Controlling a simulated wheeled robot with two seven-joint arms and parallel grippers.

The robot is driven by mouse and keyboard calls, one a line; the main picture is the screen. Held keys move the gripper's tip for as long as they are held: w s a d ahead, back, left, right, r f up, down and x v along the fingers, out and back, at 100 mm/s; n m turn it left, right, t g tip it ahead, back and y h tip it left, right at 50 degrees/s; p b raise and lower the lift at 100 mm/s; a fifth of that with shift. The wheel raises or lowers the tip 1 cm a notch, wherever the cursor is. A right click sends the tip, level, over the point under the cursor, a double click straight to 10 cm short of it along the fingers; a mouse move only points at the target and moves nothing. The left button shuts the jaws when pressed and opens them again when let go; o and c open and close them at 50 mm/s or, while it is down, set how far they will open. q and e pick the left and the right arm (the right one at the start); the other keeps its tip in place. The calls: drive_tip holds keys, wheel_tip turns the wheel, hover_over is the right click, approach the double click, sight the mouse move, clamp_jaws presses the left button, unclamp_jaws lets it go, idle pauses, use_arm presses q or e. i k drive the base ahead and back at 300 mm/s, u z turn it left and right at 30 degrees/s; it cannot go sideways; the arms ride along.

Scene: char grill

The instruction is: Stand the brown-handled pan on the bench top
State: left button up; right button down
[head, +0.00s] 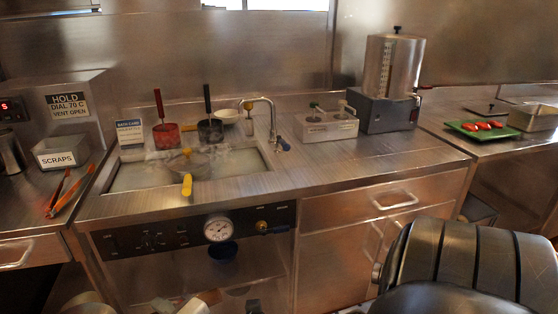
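Several small pans with upright handles hang or stand at the steaming water bath (133,178) set in the bench top (330,165). One is red with a red handle (158,103), one is dark with a black handle (207,98), and one has a yellow handle (187,185) at the front rim. A small piece with a brownish handle (248,104) stands at the back beside the tap; its lower part is hard to make out, so I cannot be sure it is the brown-handled pan. Neither gripper is in view.
A chrome tap (272,118) rises behind the bath. A holder with small pots (325,125) and a steel boiler (392,85) stand to the right. The bench top right of the bath is clear in front. Orange tongs (70,190) and a scraps bin (60,155) are left.

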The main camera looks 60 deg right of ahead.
sight(389, 153)
drive_tip(key=u, duration=1.3)
drive_tip(key=k, duration=2.15)
drive_tip(key=z, duration=2.65)
drive_tip(key=i, duration=0.5)
